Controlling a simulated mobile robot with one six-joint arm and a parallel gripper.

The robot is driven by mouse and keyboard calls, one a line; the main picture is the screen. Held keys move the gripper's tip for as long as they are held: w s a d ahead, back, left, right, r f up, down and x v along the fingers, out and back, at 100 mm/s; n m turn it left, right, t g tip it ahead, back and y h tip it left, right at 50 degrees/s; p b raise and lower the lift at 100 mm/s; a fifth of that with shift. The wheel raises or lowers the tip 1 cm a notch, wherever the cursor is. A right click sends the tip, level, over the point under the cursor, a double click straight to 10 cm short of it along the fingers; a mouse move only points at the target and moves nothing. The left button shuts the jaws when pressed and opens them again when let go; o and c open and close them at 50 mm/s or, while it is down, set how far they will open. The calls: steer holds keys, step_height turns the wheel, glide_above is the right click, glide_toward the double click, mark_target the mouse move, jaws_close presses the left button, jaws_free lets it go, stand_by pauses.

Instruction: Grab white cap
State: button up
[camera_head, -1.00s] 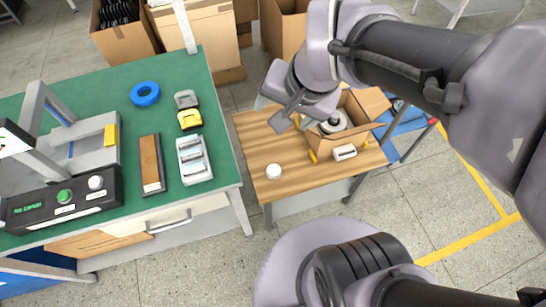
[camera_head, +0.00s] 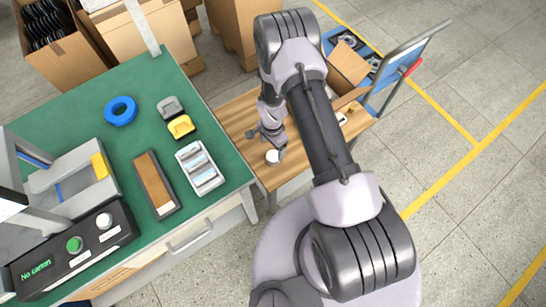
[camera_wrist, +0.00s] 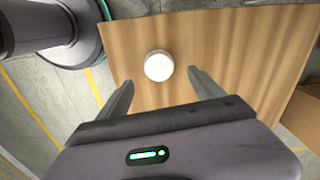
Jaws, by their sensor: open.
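The white cap (camera_head: 273,157) is a small round white piece lying on the wooden table (camera_head: 236,113). In the wrist view the white cap (camera_wrist: 159,66) lies ahead of the fingertips, roughly midway between them, with bare wood around it. My gripper (camera_wrist: 160,78) is open and empty, its two fingers spread on either side of the line to the cap. In the head view my gripper (camera_head: 267,137) hangs over the table right beside the cap. I cannot tell its exact height above the wood.
An open cardboard box (camera_head: 348,64) is behind my arm on the wooden table. A blue cart (camera_head: 397,65) stands beyond it.

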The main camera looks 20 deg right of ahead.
mark_target(273, 156)
step_height(273, 156, down, 7)
steer(key=shift+s+d+f+b, duration=0.1)
steer(key=shift+d+b, duration=0.05)
steer(key=shift+b, duration=1.1)
steer(key=shift+r, duration=0.2)
steer(key=shift+c, duration=0.3)
steer(key=c, duration=1.3)
